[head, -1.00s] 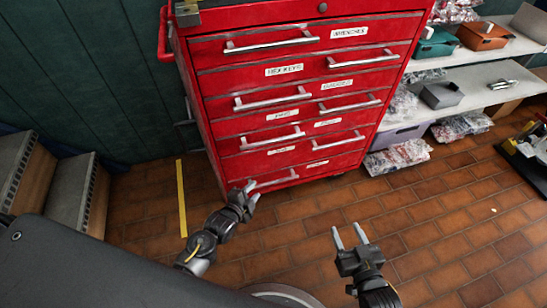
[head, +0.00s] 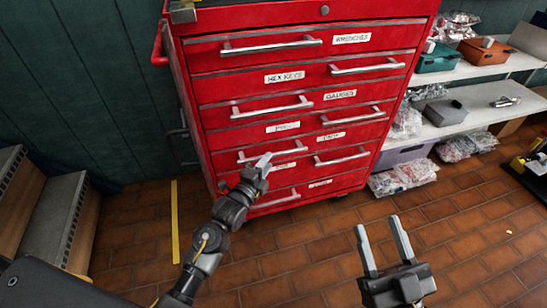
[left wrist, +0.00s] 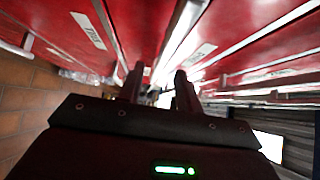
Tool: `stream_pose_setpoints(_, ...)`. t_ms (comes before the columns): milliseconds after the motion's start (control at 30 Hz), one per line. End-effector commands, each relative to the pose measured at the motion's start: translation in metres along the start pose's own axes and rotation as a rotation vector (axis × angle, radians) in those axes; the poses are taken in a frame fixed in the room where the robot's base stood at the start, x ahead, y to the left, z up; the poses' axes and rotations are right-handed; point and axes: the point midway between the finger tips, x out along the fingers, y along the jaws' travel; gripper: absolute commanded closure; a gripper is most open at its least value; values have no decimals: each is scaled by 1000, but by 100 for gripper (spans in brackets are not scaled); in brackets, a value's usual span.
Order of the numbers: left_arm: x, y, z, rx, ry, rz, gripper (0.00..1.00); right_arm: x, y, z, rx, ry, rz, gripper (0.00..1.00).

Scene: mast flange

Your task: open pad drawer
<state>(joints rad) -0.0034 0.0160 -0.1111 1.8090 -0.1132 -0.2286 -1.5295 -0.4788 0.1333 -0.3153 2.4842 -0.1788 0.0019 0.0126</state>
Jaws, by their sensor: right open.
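The red drawer cabinet (head: 215,100) has several shut drawers with silver bar handles and white labels. The upper labels read WRENCHES, HEX KEYS and GAUGES; the lower ones are too small to read, so I cannot tell which is the pad drawer. My left gripper (head: 264,163) is in front of the lower drawers, close to a left-side handle (head: 287,152). In the left wrist view its fingers (left wrist: 158,85) are apart, with a silver handle (left wrist: 182,32) ahead. Contact cannot be told. My right gripper (head: 384,241) is open and empty over the floor, away from the cabinet.
Shelves (head: 470,125) with bins and bagged parts stand right of the cabinet. Grey steps (head: 55,215) are at the left. A yellow strip (head: 174,220) marks the brick-patterned floor (head: 320,255), which is clear in front of the cabinet.

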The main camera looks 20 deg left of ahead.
Motion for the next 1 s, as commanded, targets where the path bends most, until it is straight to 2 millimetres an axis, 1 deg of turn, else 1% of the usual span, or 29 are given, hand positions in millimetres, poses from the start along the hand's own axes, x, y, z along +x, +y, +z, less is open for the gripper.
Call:
stream_pose_setpoints(33, 10, 2, 0, -1, -1, -2, 65, 0, 2, -1, -2, 31, 7, 50)
stream_pose_setpoints(100, 21, 2, 0, 0, 0, -2, 65, 0, 5, -6, -5, 72, 14, 50)
stream_pose_setpoints(200, 34, 2, 1, 0, -1, 0, 65, -1, 8, -12, -9, 123, 23, 50)
stream_pose_setpoints(300, 42, 1, 1, 0, -1, 0, 65, -1, 10, -16, -11, 157, 30, 50)
stream_pose_setpoints(433, 47, 1, 1, 0, -1, 2, 65, -2, 12, -19, -13, 179, 35, 50)
stream_pose_setpoints(667, 48, 1, 0, 0, -1, 2, 65, -2, 12, -19, -13, 181, 35, 50)
stream_pose_setpoints(767, 48, 1, 0, 0, 0, 2, 76, -2, 12, -19, -13, 181, 35, 50)
stream_pose_setpoints(933, 48, 1, 0, 0, 0, 2, 98, -2, 12, -19, -13, 180, 35, 50)
stream_pose_setpoints(1000, 48, 1, 0, 0, 0, 2, 100, -2, 12, -19, -13, 180, 35, 50)
